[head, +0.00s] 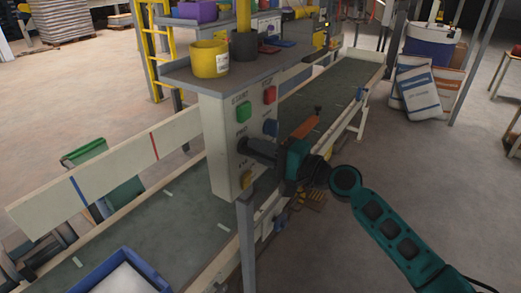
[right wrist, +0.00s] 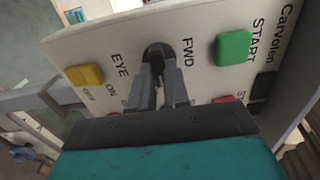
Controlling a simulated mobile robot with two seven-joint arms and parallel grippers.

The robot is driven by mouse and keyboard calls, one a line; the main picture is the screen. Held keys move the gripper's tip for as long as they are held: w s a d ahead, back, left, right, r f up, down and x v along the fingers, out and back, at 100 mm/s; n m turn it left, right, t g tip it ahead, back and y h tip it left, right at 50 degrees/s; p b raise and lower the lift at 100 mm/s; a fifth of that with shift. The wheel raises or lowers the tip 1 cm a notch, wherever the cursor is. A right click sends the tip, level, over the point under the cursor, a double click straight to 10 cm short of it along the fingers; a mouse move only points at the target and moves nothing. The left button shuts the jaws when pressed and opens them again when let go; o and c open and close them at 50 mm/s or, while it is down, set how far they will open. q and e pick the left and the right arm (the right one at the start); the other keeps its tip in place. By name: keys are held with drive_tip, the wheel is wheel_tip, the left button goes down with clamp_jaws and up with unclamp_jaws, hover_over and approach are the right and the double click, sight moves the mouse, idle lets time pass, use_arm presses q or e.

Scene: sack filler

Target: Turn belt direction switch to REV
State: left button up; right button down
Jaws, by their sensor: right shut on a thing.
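The pale control panel (head: 256,118) stands over the conveyor in the head view. It also fills the top of the right wrist view (right wrist: 205,30). The belt direction switch, a dark round knob (right wrist: 156,51), shows beside the word FWD in the right wrist view. My right gripper (head: 245,147) reaches in from the right, its fingers at the panel. In the right wrist view its fingers (right wrist: 160,78) are shut on the switch and hide much of it, so its exact setting cannot be read. My left gripper is not in view.
A shelf with a yellow pot (head: 209,59) is above; the belt (head: 150,230) runs below.

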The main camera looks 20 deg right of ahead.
drive_tip(key=c, duration=1.1)
unclamp_jaws()
drive_tip(key=shift+d, duration=0.1)
drive_tip(key=b+v, duration=0.3)
drive_tip(key=v, duration=0.9)
drive_tip(key=shift+s+d, duration=0.25)
drive_tip(key=shift+s, duration=0.1)
drive_tip(key=s+a+f+n+g+h, duration=0.1)
drive_tip(key=s+a+f+n+h, duration=0.1)
drive_tip(key=f, duration=0.7)
drive_tip(key=s+a+f+n+g+h, duration=0.1)
drive_tip(key=s+f+n+h, duration=0.3)
drive_tip(key=f, duration=0.6)
drive_tip(key=s+a+f+n+g+h, duration=0.1)
drive_tip(key=s+a+f+n+h, duration=0.2)
drive_tip(key=s+f+n, duration=0.4)
wheel_tip(320, 180, down, 3)
drive_tip(key=shift+s+a+f, duration=0.1)
drive_tip(key=shift+s+a, duration=0.15)
drive_tip(key=shift+a, duration=0.3)
